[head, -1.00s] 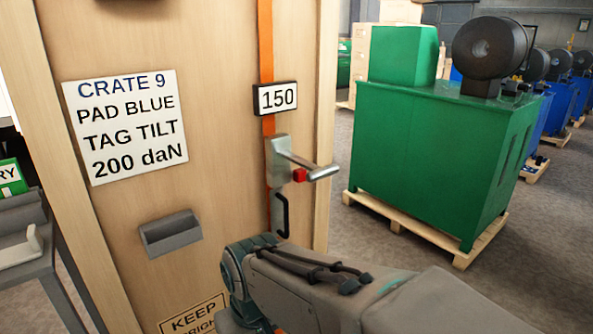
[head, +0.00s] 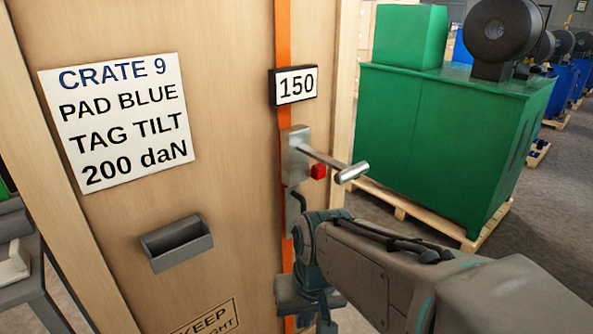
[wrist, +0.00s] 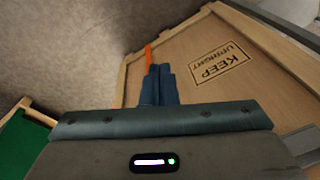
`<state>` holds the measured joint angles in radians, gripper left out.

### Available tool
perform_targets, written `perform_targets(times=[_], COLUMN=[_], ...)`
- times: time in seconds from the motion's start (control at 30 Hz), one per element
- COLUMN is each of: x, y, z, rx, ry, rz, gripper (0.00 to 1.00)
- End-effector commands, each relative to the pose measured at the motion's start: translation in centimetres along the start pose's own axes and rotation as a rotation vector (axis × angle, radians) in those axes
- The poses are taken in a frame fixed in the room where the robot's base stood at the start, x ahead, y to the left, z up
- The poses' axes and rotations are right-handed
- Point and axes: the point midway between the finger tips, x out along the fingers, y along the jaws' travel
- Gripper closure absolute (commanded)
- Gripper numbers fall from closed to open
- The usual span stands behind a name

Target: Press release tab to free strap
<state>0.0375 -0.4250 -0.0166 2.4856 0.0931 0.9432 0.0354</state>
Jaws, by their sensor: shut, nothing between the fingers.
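An orange strap (head: 283,50) runs down the face of the wooden crate (head: 225,90). A grey metal ratchet (head: 297,160) with a long handle sits on the strap below a "150" display (head: 293,86). A red release tab (head: 318,171) shows beside the handle. My gripper in the wrist view (wrist: 158,75) is shut and empty, with its fingertips near the strap's lower part (wrist: 149,55). In the head view my arm reaches low in front of the crate, below the ratchet. I cannot tell whether the fingertips touch anything.
A sign (head: 122,120) reads "CRATE 9 PAD BLUE TAG TILT 200 daN". A grey open holder (head: 176,243) juts from the crate face. A green machine (head: 445,140) stands on a pallet at right. A grey cart (head: 22,265) is at left. Floor lies between crate and machine.

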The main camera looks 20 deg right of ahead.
Motion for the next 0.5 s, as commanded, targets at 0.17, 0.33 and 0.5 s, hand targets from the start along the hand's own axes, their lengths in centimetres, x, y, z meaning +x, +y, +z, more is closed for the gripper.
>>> perform_targets(times=[0.17,0.33,0.5], x=[1.0,0.3,-2.1], y=[-0.3,-0.3,2.6], z=[-0.7,-4.0,-9.2], rx=[0.487,1.034,1.515], ry=[-0.117,-0.236,-0.333], rz=[-0.209,-0.505,-0.867], gripper=[1.0,1.0,1.0])
